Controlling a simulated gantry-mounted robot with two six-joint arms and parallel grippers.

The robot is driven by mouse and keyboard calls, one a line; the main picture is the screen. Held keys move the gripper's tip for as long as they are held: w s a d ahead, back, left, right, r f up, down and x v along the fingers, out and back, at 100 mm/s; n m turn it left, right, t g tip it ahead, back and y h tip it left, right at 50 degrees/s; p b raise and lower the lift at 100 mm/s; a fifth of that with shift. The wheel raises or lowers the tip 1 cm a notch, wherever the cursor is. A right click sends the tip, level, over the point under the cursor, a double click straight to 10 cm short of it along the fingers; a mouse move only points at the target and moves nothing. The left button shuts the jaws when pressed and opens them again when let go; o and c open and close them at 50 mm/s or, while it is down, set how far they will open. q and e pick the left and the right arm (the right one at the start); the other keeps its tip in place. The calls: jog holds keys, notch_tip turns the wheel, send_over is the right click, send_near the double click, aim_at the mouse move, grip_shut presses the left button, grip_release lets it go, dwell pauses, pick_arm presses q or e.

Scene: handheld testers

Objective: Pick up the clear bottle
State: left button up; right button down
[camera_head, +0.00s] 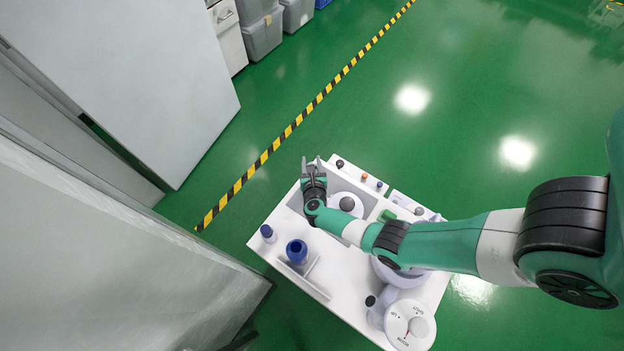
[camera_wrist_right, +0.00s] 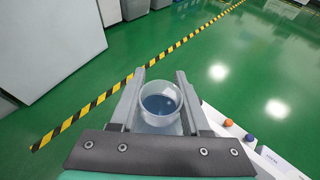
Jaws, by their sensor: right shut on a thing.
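My right gripper (camera_head: 313,166) is over the far left corner of the white bench top, seen in the head view. In the right wrist view my right gripper (camera_wrist_right: 160,84) is shut on the clear bottle (camera_wrist_right: 160,103), with one finger on each side of it. The bottle is a clear round vessel with an open rim, and bluish inside. In the head view I cannot make the bottle out at the gripper. My left gripper is not in view.
The white bench top (camera_head: 263,245) also carries a blue-topped bottle (camera_head: 297,251), a smaller one (camera_head: 267,232) and a white dial device (camera_head: 410,324). Small knobs (camera_head: 365,176) line its far edge. Grey cabinets (camera_head: 110,250) stand left.

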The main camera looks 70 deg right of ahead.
jog(key=shift+r, duration=0.1)
dwell(0.3)
jog(key=shift+r+p, duration=0.35)
jog(key=shift+p, duration=0.1)
notch_tip(320, 180, up, 3)
jog(key=shift+f+p, duration=0.2)
jog(key=shift+p, duration=0.85)
jog(key=a+r+p, duration=0.1)
jog(key=r, duration=0.1)
jog(key=s+a+r+p, duration=0.1)
jog(key=a+r+p, duration=0.2)
jog(key=r+p, duration=0.1)
jog(key=shift+s+a+r, duration=0.15)
jog(key=shift+s+a, duration=0.1)
jog(key=shift+s, duration=0.1)
jog(key=p+v, duration=0.2)
jog(key=v, duration=0.8)
jog(key=shift+w+a+f+p, duration=0.15)
jog(key=shift+w+f+p, duration=0.1)
jog(key=shift+p, duration=0.1)
